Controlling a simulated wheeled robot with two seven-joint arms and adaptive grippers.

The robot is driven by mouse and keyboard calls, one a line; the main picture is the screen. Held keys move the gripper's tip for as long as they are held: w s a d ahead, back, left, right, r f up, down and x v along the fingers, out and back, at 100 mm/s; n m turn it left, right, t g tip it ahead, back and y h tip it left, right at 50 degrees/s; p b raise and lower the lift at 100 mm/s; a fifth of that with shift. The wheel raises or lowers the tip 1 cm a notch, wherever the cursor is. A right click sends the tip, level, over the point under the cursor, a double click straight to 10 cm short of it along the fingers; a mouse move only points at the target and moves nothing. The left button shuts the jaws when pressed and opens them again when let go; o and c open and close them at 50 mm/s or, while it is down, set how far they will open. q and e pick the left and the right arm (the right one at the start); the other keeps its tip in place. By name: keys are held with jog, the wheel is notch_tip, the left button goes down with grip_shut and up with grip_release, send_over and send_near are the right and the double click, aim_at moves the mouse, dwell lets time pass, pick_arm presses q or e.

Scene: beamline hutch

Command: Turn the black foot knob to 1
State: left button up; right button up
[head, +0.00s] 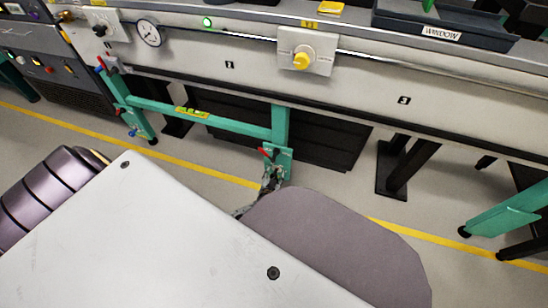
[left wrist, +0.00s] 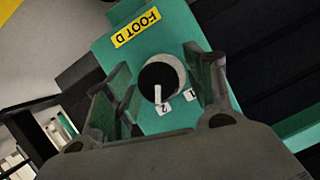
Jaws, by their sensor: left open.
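The black foot knob (left wrist: 158,80) sits on a teal foot plate (left wrist: 128,67) in the left wrist view. Its white pointer points toward the label 2 (left wrist: 163,108). The label 1 (left wrist: 191,95) is to the right of that. A yellow tag (left wrist: 136,28) on the plate reads FOOT D. My left gripper (left wrist: 161,85) is open, with one finger on each side of the knob; I cannot tell whether either touches it. In the head view my left gripper (head: 270,181) is low at the teal foot (head: 280,157), and the knob cannot be made out there. My right gripper is not in view.
A long white panel (head: 230,67) with a gauge (head: 149,33) and a yellow knob (head: 301,61) runs above the teal frame (head: 215,121). Black posts (head: 392,170) stand at the right. A yellow line (head: 190,165) crosses the grey floor.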

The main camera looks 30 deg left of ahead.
pick_arm(q)
jog(key=c, duration=1)
jog(key=shift+n+h, duration=0.3)
jog(key=shift+n, duration=0.2)
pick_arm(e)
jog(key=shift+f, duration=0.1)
pick_arm(q)
jog(key=shift+n+h+b, duration=0.45)
jog(key=shift+n+h, duration=0.05)
jog(key=shift+n, duration=0.1)
jog(key=shift+a+n+t+h+b, duration=0.1)
jog(key=shift+n+t+h+b, duration=0.4)
jog(key=shift+n+h+b, duration=0.55)
jog(key=shift+n+h, duration=0.25)
jog(key=shift+n, duration=0.6)
jog(key=shift+n+t+h, duration=0.3)
jog(key=shift+n+t, duration=0.1)
jog(key=shift+n, duration=0.3)
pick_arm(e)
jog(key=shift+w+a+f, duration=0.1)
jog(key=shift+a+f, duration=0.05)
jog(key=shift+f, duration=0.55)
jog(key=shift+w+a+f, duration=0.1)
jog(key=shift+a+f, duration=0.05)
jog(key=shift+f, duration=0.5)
pick_arm(q)
jog(key=shift+a+n+h, duration=0.1)
jog(key=shift+n+h, duration=0.2)
jog(key=shift+n, duration=0.2)
